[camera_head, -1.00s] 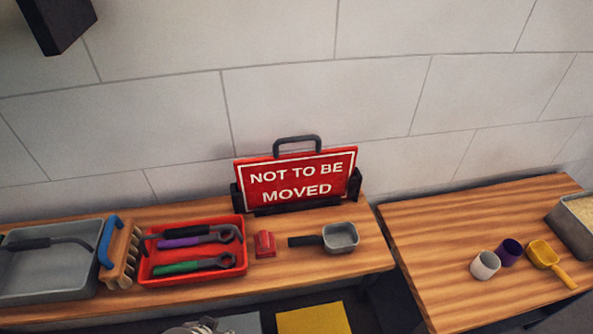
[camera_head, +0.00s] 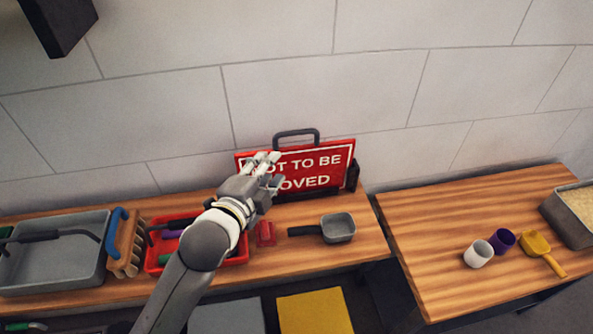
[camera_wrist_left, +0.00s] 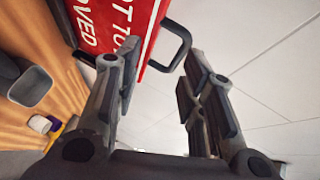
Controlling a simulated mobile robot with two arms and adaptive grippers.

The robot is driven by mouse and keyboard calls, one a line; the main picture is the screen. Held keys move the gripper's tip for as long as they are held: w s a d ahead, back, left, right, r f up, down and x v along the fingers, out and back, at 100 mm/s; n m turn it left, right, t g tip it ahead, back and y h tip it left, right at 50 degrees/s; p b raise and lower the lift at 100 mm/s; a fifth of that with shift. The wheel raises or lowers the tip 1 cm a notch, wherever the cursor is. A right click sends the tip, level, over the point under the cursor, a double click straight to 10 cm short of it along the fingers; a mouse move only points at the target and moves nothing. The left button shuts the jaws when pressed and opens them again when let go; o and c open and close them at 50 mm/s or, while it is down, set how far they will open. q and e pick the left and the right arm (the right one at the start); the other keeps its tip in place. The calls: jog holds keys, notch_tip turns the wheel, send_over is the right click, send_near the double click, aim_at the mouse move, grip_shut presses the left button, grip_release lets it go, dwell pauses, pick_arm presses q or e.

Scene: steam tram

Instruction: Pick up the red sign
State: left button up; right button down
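The red sign (camera_head: 322,166) reads "NOT TO BE MOVED" in white and stands upright in a black holder (camera_head: 353,177) at the back of the left bench, near the wall. A dark grey handle (camera_head: 296,133) rises from its top edge. My left gripper (camera_head: 270,168) is in front of the sign's left part and hides some of its letters. In the left wrist view my left gripper (camera_wrist_left: 158,85) is open, with the sign (camera_wrist_left: 122,22) and its handle (camera_wrist_left: 172,45) beyond the fingers. Nothing shows between the fingertips as held. My right gripper is not in view.
The right bench (camera_head: 430,235) holds cups and a yellow scoop (camera_head: 540,249).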

aim_at(292, 134)
pick_arm(q)
jog(key=shift+m+t+h, duration=0.4)
jog(key=shift+m, duration=0.5)
jog(key=w+d, duration=0.1)
jog(key=w, duration=0.1)
jog(key=w+d+r, duration=0.1)
jog(key=w+d+p, duration=0.1)
jog(key=w, duration=0.1)
jog(key=shift+w+d+r, duration=0.15)
jog(key=shift+w+r, duration=0.2)
jog(key=shift+p+x, duration=0.6)
jog(key=shift+x, duration=0.3)
jog(key=shift+p+x, duration=0.7)
jog(key=shift+x, duration=1.35)
jog(key=shift+r, duration=0.1)
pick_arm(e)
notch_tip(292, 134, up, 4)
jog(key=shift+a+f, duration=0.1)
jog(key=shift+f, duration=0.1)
pick_arm(q)
grip_shut()
jog(key=shift+r, duration=0.1)
